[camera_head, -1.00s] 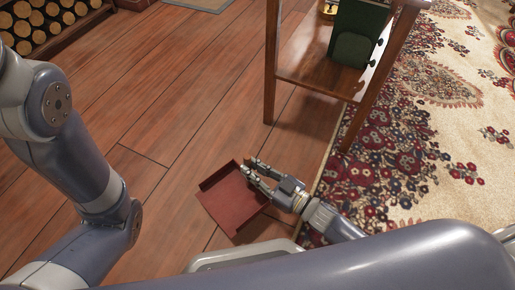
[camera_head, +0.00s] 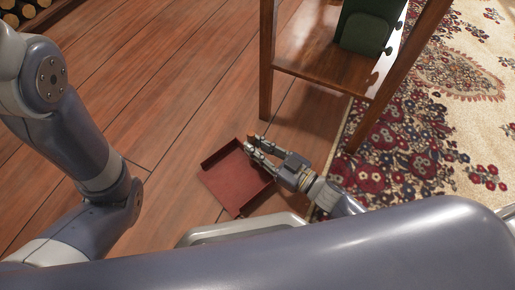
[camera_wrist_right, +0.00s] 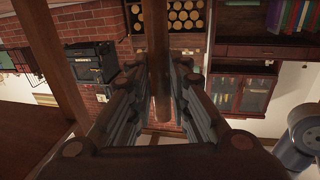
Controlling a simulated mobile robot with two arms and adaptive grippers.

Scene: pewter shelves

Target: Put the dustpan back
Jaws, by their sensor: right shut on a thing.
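The red dustpan (camera_head: 236,180) shows in the head view, low in the middle, over the wooden floor. My right gripper (camera_head: 252,146) is at its upper right edge, shut on its handle. In the right wrist view, the brown handle (camera_wrist_right: 158,60) runs between the two fingers of my right gripper (camera_wrist_right: 160,105). Whether the pan touches the floor I cannot tell. My left arm comes in at the left of the head view, but its gripper is out of the picture.
A wooden shelf stand (camera_head: 325,68) with a dark green object (camera_head: 364,33) stands beyond the dustpan, its legs on the floor. A patterned rug (camera_head: 405,130) lies at right. Wooden floor (camera_head: 180,90) is clear at left. Stacked logs (camera_head: 25,10) are at the top left.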

